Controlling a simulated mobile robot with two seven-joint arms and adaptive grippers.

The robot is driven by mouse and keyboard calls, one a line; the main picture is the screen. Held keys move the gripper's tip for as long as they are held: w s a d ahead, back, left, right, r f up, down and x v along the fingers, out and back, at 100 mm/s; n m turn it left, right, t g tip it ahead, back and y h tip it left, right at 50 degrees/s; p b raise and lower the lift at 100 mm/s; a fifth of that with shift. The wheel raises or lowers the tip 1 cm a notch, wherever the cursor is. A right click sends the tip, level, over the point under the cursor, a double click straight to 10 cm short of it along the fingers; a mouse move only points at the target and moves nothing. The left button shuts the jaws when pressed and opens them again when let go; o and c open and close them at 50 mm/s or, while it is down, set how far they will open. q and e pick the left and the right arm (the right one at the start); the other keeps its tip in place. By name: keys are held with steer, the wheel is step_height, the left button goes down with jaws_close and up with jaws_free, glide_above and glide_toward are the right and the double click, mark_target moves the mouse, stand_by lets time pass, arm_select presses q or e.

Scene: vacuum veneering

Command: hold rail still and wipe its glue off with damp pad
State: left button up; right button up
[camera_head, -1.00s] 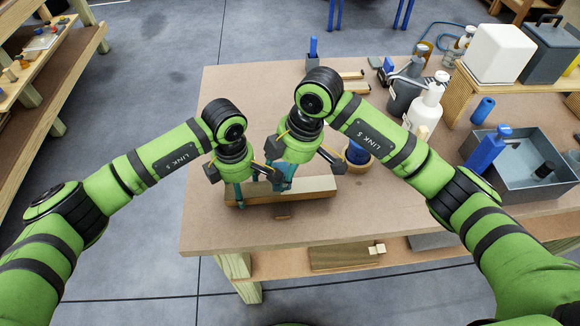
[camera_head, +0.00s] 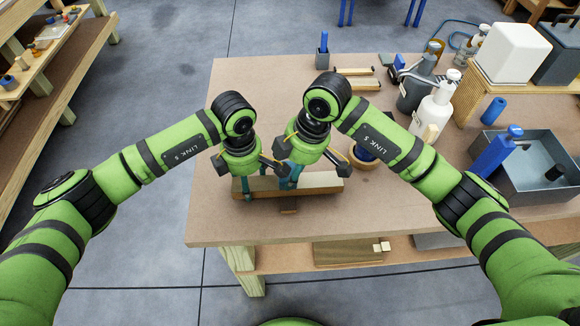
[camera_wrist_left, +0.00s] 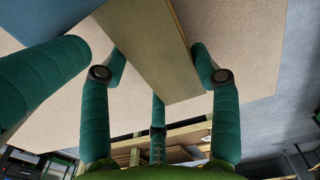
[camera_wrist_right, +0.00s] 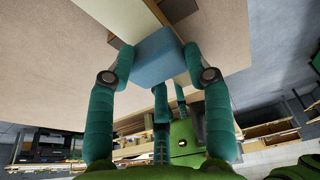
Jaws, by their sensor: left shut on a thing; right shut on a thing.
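The pale wooden rail (camera_head: 318,184) lies along the near part of the bench, left of its middle. My left gripper (camera_head: 254,188) is near the rail's left end. In the left wrist view its fingers stand on both sides of the rail (camera_wrist_left: 150,50), shut on it. My right gripper (camera_head: 288,182) is just to the right, at the rail. In the right wrist view its fingers are shut on a light blue pad (camera_wrist_right: 157,60), which is against the rail and covers part of it. I cannot make out glue on the rail.
The brown bench top (camera_head: 225,130) is clear to the left. A blue-topped round pot (camera_head: 362,163) is behind my right arm. A white bottle (camera_head: 434,110), a grey tub (camera_head: 540,165) and a blue bottle (camera_head: 494,152) stand at the right. Clamp-like bars (camera_head: 356,78) lie at the back.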

mark_target(308, 182)
steer(key=shift+f, duration=0.55)
steer(key=shift+d, duration=0.15)
steer(key=shift+d+r, duration=0.1)
steer(key=shift+d, duration=5.55)
steer(key=shift+a, duration=0.15)
steer(key=shift+s+a, duration=0.1)
steer(key=shift+a, duration=5.6)
